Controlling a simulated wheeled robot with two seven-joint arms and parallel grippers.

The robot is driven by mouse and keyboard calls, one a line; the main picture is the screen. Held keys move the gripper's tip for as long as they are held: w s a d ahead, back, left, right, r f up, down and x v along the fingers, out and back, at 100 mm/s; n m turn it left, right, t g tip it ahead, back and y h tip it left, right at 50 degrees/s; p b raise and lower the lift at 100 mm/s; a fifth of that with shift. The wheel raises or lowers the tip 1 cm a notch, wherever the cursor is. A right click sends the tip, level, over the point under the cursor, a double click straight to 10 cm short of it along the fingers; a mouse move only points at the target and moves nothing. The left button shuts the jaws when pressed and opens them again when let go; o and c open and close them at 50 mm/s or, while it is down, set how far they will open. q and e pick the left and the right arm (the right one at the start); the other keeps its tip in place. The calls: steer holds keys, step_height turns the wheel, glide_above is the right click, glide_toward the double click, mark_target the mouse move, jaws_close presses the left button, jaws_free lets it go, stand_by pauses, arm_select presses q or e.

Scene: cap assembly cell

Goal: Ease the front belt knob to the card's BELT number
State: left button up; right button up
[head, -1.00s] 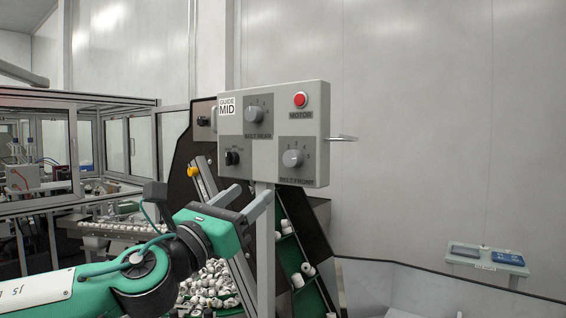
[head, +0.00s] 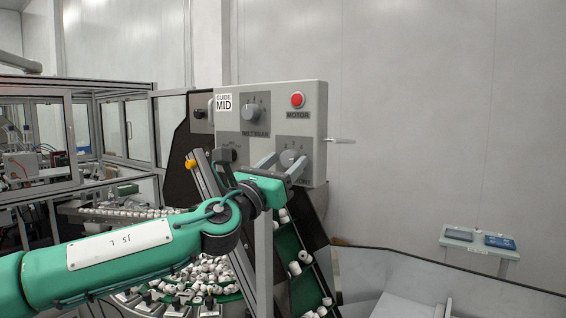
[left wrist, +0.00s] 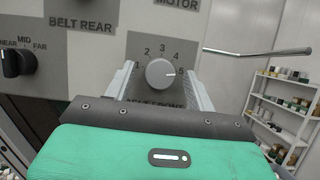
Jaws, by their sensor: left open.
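The grey front belt knob (head: 290,157) sits at the lower right of the control panel (head: 313,120). In the left wrist view the knob (left wrist: 160,73) has a dial numbered 1 to 5, and its white mark points right, close to the 5. My left gripper (head: 283,164) is open, with one finger on each side of the knob; in the left wrist view both fingers (left wrist: 160,82) look clear of it. I cannot tell how far the tips reach along it. A white card (head: 223,102) on the panel reads GUIDE MID; no BELT number is readable. My right gripper is out of view.
The panel also carries the rear belt knob (head: 250,113), a red motor button (head: 297,99) and a black guide selector (left wrist: 14,63). A metal rod (head: 340,140) sticks out at the panel's right. A conveyor with white caps (head: 295,268) runs below.

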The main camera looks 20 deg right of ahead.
arm_select(q)
steer(key=c, duration=1)
steer(key=shift+n, duration=0.3)
steer(key=n+t+y, duration=0.1)
steer(key=n, duration=0.1)
steer(key=n+t+y, duration=0.1)
steer(key=n, duration=0.1)
steer(key=shift+s+d+n, duration=0.1)
steer(key=shift+s+n, duration=0.05)
steer(key=shift+n, duration=0.25)
steer(key=n+y, duration=0.1)
steer(key=n, duration=0.2)
steer(key=n+t+y, duration=0.1)
steer(key=n+y, duration=0.1)
steer(key=n, duration=0.1)
steer(key=shift+s+d+b, duration=0.1)
steer(key=shift+b, duration=0.25)
steer(key=n+y, duration=0.1)
steer(key=n, duration=0.1)
steer(key=n+y, duration=0.1)
steer(key=n, duration=0.2)
steer(key=shift+d+r+n, duration=0.1)
steer(key=shift+r+n, duration=0.1)
steer(key=shift+n, duration=0.1)
steer(key=shift+r+n+y, duration=0.1)
steer(key=shift+n+y, duration=0.7)
steer(key=shift+n, duration=0.9)
